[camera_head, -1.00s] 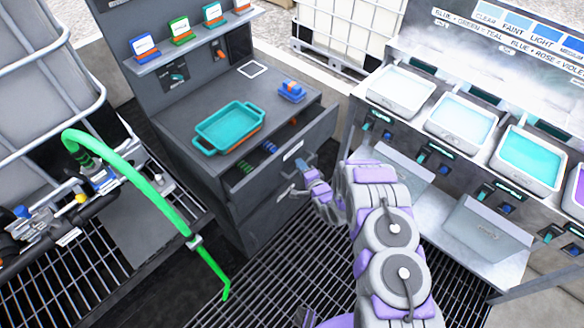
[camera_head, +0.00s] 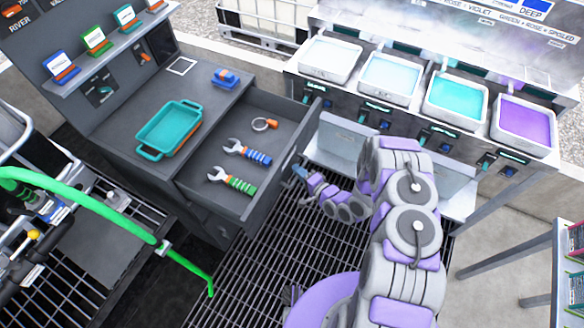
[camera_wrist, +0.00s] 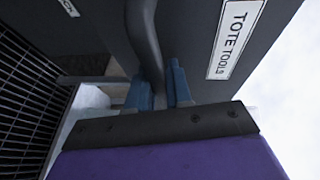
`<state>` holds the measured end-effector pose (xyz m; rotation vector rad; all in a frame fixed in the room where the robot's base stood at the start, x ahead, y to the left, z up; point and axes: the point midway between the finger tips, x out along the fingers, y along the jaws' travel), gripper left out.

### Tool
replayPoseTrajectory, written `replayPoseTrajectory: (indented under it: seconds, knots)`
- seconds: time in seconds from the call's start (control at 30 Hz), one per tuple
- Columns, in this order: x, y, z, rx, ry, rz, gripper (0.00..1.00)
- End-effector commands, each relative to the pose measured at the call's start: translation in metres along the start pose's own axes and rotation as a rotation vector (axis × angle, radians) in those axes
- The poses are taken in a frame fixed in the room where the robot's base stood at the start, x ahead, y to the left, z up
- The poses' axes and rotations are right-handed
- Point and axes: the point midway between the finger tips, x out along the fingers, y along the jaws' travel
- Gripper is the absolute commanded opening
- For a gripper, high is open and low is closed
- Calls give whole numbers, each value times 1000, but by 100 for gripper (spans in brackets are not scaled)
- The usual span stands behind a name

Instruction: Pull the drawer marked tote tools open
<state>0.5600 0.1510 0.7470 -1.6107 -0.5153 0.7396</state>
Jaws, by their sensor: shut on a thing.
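The tote tools drawer (camera_head: 284,160) stands well out from the grey cabinet in the head view. Inside lie a blue-handled wrench (camera_head: 250,152), a green-handled wrench (camera_head: 234,181) and an orange-and-silver ring-shaped item (camera_head: 265,124). In the wrist view, the label TOTE TOOLS (camera_wrist: 237,38) is on the drawer's dark front. My gripper (camera_wrist: 160,88) has its two blue fingers on either side of the grey bar handle (camera_wrist: 145,40) and is shut on it. In the head view my gripper (camera_head: 301,173) is at the drawer's outer face, which hides the handle.
A teal tray (camera_head: 149,152) and a small blue-and-orange item (camera_head: 225,77) sit on the cabinet top. A green hose (camera_head: 110,222) runs across the left. A bench with coloured basins (camera_head: 390,96) stands at the right. Grating floor (camera_head: 262,262) lies in front of the drawer.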

Motion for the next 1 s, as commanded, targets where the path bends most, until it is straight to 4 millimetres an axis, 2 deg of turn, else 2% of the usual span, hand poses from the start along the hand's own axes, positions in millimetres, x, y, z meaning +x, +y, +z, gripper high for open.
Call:
replayPoseTrajectory:
  seconds: [0.47, 0.5, 0.7, 1.0]
  knots:
    - [-8, 4, -5, 4, 2, 3, 0]
    - [-8, 4, -5, 4, 2, 4, 20]
    - [-7, 2, -4, 1, 3, 1, 40]
    - [-9, 0, -5, 0, 5, -2, 40]
